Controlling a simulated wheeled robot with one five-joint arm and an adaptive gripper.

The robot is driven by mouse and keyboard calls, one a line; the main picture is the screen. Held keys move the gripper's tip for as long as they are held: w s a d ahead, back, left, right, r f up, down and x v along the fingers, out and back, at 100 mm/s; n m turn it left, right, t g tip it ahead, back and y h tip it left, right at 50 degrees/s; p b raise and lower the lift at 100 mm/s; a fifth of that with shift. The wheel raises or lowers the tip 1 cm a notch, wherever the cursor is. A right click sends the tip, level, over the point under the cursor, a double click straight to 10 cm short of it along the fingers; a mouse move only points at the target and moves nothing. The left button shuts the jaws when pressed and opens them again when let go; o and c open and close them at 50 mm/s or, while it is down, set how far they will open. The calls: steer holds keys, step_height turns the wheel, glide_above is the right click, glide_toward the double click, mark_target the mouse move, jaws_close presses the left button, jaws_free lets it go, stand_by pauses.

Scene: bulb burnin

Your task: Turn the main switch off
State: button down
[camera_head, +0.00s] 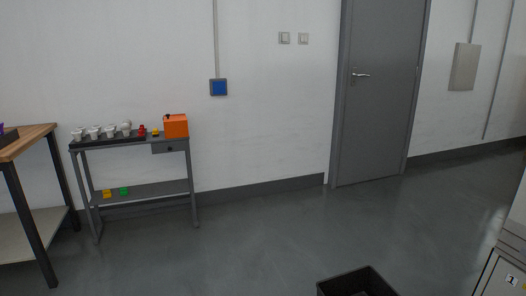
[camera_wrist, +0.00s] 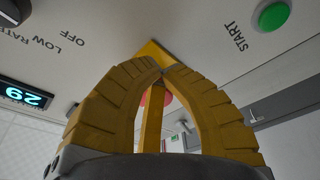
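In the wrist view a light grey panel (camera_wrist: 205,30) carries several controls and fills the upper part. I cannot tell whether anything is pinched between the tips. In the head view my gripper does not show.
The panel also has a green START button (camera_wrist: 273,16), a lit display reading 29 (camera_wrist: 25,96) and a dark knob near OFF and LOW RATE labels. The head view shows a grey bench (camera_head: 150,190) with an orange box (camera_head: 176,126), a black bin (camera_head: 340,284) and open floor.

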steer(key=shift+w+a+r, duration=0.1)
steer(key=shift+w+r, duration=0.2)
steer(key=shift+r, duration=0.35)
stand_by(0.8)
steer(key=c, duration=2)
jaws_free()
steer(key=shift+s+f+b, duration=0.25)
steer(key=shift+f+b, duration=0.25)
steer(key=shift+b, duration=0.05)
steer(key=shift+f, duration=0.1)
jaws_close()
step_height(320, 180, down, 3)
steer(key=b, duration=0.3)
steer(key=shift+s, duration=0.1)
